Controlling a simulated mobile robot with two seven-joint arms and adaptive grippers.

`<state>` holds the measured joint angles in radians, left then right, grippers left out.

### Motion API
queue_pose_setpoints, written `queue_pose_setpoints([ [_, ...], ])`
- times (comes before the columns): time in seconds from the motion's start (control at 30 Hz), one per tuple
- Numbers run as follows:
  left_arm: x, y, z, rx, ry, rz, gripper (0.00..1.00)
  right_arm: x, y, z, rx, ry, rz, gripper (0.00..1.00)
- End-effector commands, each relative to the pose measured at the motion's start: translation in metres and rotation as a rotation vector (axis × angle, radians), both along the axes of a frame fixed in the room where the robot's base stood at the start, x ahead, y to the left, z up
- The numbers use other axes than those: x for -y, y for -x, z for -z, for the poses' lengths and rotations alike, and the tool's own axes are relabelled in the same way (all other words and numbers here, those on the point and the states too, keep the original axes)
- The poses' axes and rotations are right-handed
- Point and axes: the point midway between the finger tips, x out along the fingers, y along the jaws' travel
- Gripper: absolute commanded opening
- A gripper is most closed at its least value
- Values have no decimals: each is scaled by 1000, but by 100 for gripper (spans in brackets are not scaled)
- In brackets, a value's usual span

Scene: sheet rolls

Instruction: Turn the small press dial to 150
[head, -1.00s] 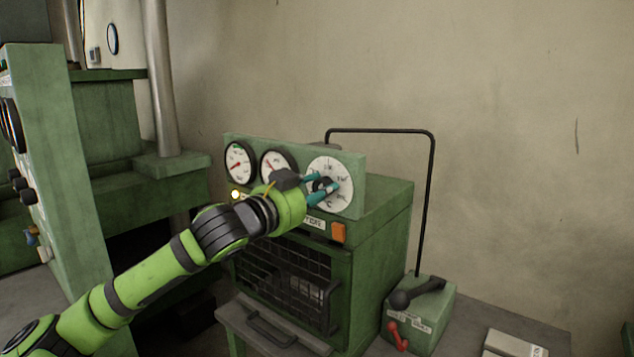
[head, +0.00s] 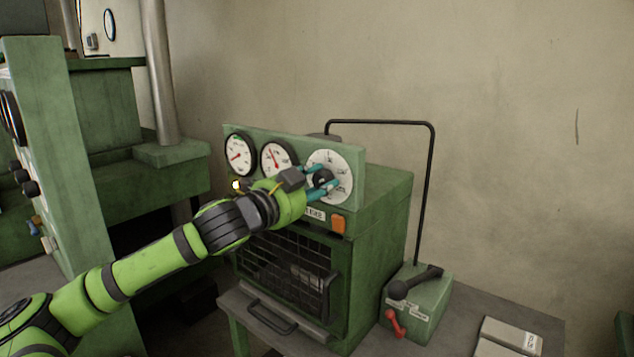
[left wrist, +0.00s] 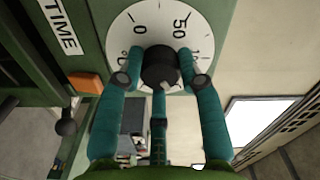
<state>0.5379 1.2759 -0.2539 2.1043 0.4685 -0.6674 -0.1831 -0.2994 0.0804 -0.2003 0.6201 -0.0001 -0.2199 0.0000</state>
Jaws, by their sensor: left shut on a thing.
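The small press (head: 378,225) is a green box with a panel of round faces on top. Its dial (head: 341,161) is the white round face at the panel's right, with a black knob in the middle. In the left wrist view the white dial plate (left wrist: 146,20) shows 0, 50 and part of another number, and the black knob (left wrist: 159,66) sits between my fingers. My left gripper (head: 322,183) is shut on the knob, with teal fingers on both sides of it. My right gripper is not in view.
Two gauges (head: 239,155) with red needles sit left of the dial. An orange switch (head: 338,224) is below it. A green lever box (head: 417,303) with black and red handles stands right of the press. A bent black rod (head: 432,190) rises behind.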

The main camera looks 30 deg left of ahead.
Motion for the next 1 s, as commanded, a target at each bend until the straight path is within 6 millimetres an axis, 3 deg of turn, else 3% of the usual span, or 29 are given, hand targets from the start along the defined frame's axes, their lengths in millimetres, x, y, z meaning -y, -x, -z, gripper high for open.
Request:
queue_pose_setpoints([
  [0.07,0,0,1,-3,1,-1,4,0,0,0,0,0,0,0],
  [0.1,0,0,1,-3,1,-1,49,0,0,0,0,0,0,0],
  [0.13,0,0,1,-3,1,-1,60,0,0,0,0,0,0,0],
  [0.57,-1,2,1,-2,1,-2,60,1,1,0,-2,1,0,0],
  [1.0,-1,29,3,-5,6,5,60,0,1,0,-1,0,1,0],
])
